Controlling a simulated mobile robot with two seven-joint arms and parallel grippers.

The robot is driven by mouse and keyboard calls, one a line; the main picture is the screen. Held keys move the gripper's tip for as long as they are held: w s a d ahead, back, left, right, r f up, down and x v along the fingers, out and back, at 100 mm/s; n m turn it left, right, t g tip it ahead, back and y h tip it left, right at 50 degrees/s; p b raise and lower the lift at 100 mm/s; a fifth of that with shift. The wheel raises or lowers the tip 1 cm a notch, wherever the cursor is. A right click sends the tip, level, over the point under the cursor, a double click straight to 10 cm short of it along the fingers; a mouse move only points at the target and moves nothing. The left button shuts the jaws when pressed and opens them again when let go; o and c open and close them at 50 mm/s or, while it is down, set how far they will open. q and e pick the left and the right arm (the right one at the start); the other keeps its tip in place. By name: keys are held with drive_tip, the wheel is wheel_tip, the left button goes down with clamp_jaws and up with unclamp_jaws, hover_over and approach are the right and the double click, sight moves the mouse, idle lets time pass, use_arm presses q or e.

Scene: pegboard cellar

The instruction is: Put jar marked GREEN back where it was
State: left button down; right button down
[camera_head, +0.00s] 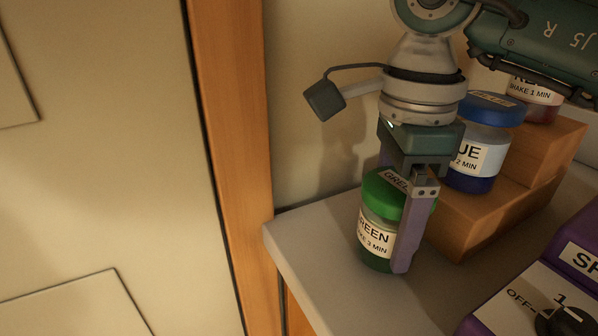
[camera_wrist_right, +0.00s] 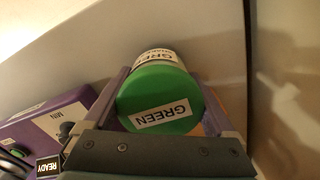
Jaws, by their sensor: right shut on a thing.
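The jar marked GREEN (camera_head: 374,240) has a green lid and a white label. It stands upright, at or just above the pale counter, near its left end; I cannot tell if its base touches. My right gripper (camera_head: 398,225) comes down from above and is shut on this jar, one finger in front of its right side. In the right wrist view the green lid (camera_wrist_right: 158,98) with its GREEN label sits between the two fingers (camera_wrist_right: 165,100). My left gripper is not in view.
A wooden stepped stand (camera_head: 480,215) is just right of the green jar. It holds a blue-lidded jar (camera_head: 487,125) and, higher up, a red-labelled jar (camera_head: 540,95), partly hidden by my arm. A purple machine (camera_head: 540,300) stands at front right. The counter (camera_head: 300,235) ends at the left.

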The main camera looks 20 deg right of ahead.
drive_tip(key=shift+f, duration=0.1)
drive_tip(key=shift+f, duration=0.15)
unclamp_jaws()
drive_tip(key=shift+r, duration=0.3)
wheel_tip(320, 180, up, 12)
drive_tip(key=shift+f+p, duration=0.1)
drive_tip(key=shift+p, duration=0.4)
